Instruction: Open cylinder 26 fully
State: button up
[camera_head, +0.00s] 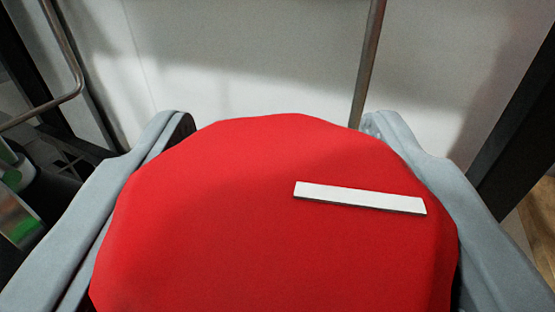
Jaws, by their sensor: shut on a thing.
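A large red rounded knob (240,200) fills the lower middle of the head camera view. A white bar mark (360,197) lies on its face, right of centre, running nearly level with its right end slightly lower. My gripper (280,135) has one grey finger on each side of the knob and is shut on it. No number shows, so I cannot tell from this view whether this is the knob of cylinder 26. The cylinder body and the knob's underside are hidden.
A pale wall panel (240,60) stands behind the knob, with a thin metal pipe (369,60) upright before it. A bent metal tube (72,65) and dark parts with green labels (22,228) are at left. A dark post (512,120) stands at right.

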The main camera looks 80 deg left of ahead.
aim_at(224, 142)
jog(key=n+g, duration=0.1)
jog(key=g, duration=0.1)
jog(key=n+g, duration=0.3)
jog(key=g, duration=0.1)
jog(key=shift+s+g, duration=0.25)
jog(key=shift+g, duration=0.15)
jog(key=shift+s+r+n+g+h, duration=0.15)
jog(key=shift+n+g+h, duration=0.3)
jog(key=shift+n+g, duration=0.8)
jog(key=shift+s+f+n+g+h, duration=0.15)
jog(key=shift+n+g+h, duration=0.3)
jog(key=shift+n+g, duration=0.75)
jog(key=shift+d+r+g, duration=0.1)
jog(key=shift+r+g, duration=0.05)
jog(key=shift+g, duration=0.5)
jog(key=o, duration=1)
jog(key=shift+c, duration=0.2)
notch_tip(224, 142, up, 10)
jog(key=shift+f, duration=0.1)
